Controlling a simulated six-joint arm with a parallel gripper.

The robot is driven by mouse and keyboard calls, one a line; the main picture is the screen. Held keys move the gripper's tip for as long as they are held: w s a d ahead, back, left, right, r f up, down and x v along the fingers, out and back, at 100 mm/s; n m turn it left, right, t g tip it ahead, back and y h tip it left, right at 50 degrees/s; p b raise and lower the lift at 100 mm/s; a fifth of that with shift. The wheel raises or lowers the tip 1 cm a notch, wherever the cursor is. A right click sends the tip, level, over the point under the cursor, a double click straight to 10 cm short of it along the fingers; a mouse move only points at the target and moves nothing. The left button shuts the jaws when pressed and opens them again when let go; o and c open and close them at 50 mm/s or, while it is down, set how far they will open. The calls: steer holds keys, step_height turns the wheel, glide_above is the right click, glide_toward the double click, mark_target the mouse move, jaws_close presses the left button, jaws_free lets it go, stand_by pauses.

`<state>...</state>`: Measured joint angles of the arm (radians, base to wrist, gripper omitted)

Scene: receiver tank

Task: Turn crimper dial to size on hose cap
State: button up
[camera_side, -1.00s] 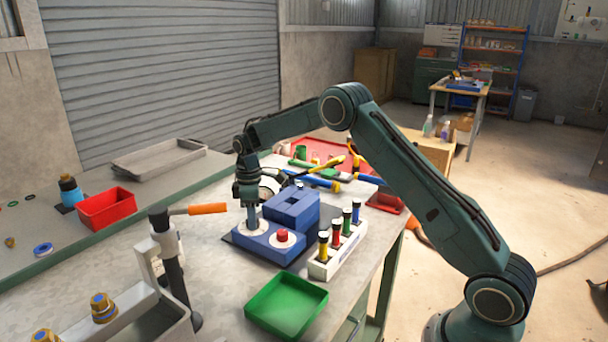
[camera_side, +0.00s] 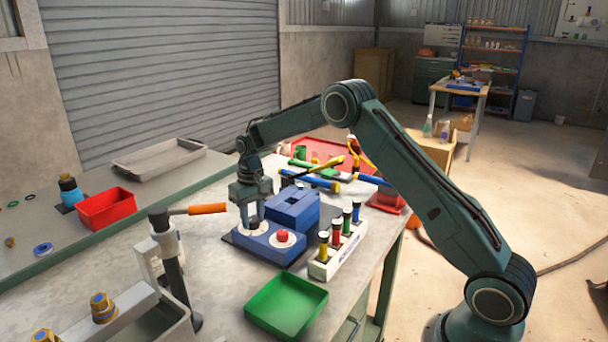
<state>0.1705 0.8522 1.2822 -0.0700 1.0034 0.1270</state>
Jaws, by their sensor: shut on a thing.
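The blue crimper (camera_side: 270,240) sits on the bench, with a raised blue block at its back. A red button (camera_side: 282,236) on a white disc is on its front right. My gripper (camera_side: 250,222) points down over the front left of the crimper, shut on the dial there. A pale ring shows around the fingertips, but the dial itself is mostly hidden, and its setting cannot be read. Hoses, including a blue one with a yellow end (camera_side: 318,182), lie behind the crimper. Any size marking on a cap is too small to read.
A white rack (camera_side: 338,250) with yellow, red, green and blue pieces stands right of the crimper. An empty green tray (camera_side: 286,304) is in front. A post with an orange handle (camera_side: 207,209) stands to the left. A red bin (camera_side: 107,208) is farther left.

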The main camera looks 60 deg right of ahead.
mark_target(255, 218)
steer(key=m, duration=0.5)
steer(key=shift+r, duration=0.1)
stand_by(0.3)
steer(key=o, duration=1)
steer(key=shift+c, duration=0.2)
step_height(255, 218, up, 14)
steer(key=shift+s+d, duration=0.2)
stand_by(0.3)
